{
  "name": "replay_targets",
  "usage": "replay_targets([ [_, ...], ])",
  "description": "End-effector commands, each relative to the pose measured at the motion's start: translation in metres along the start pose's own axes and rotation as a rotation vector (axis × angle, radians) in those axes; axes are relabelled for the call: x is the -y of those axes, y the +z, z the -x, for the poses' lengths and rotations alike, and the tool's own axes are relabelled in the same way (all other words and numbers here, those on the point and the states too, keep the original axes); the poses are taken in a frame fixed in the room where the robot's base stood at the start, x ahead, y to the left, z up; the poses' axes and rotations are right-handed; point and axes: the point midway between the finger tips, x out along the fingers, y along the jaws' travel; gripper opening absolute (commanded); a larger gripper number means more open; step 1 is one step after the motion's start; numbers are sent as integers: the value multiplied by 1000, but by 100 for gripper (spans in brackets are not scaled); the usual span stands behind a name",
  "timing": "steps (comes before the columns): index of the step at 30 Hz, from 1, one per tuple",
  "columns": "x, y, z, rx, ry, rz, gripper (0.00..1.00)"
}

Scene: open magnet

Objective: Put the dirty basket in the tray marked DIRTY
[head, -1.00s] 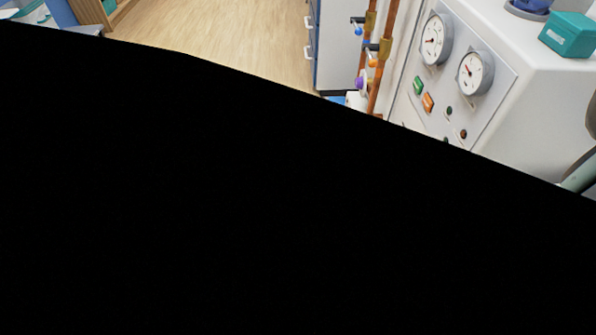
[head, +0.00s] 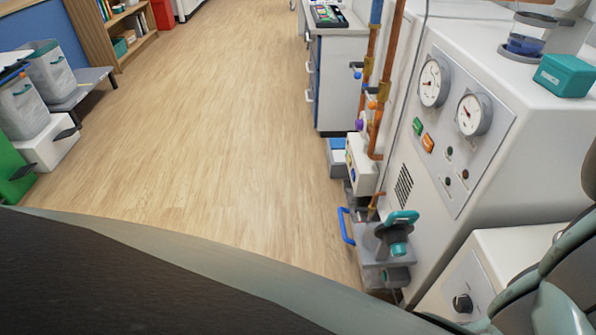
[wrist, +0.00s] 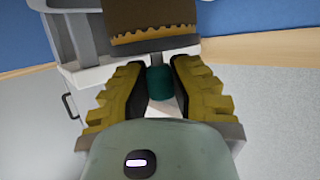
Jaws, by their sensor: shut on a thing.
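In the wrist view my gripper (wrist: 160,92) has its two ridged yellow fingers closed on a dark teal piece (wrist: 159,84). It may be a handle, but what it belongs to is not clear. A tan and dark brown thing (wrist: 150,22) with a scalloped edge between its colours lies just beyond the fingertips; I cannot tell if it is the dirty basket. In the head view two grey baskets, a nearer one (head: 22,112) and a farther one (head: 54,80), stand at the left. No DIRTY marking is legible, so I cannot identify that tray. My gripper is outside the head view.
A white cabinet with gauges (head: 490,120) fills the right. A grey bench (head: 85,88) and a green box (head: 12,172) are at left. The wooden floor (head: 215,130) between is clear.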

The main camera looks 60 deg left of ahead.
Motion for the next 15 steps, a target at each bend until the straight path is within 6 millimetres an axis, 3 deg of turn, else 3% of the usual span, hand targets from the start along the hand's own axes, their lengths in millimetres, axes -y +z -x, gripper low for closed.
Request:
replay_targets([
  [9, 0, 3, -2, -3, -1, -1, 0],
  [10, 0, 2, -1, -2, -1, -1, 25],
  [15, 0, 2, -1, -1, -1, 0, 42],
])
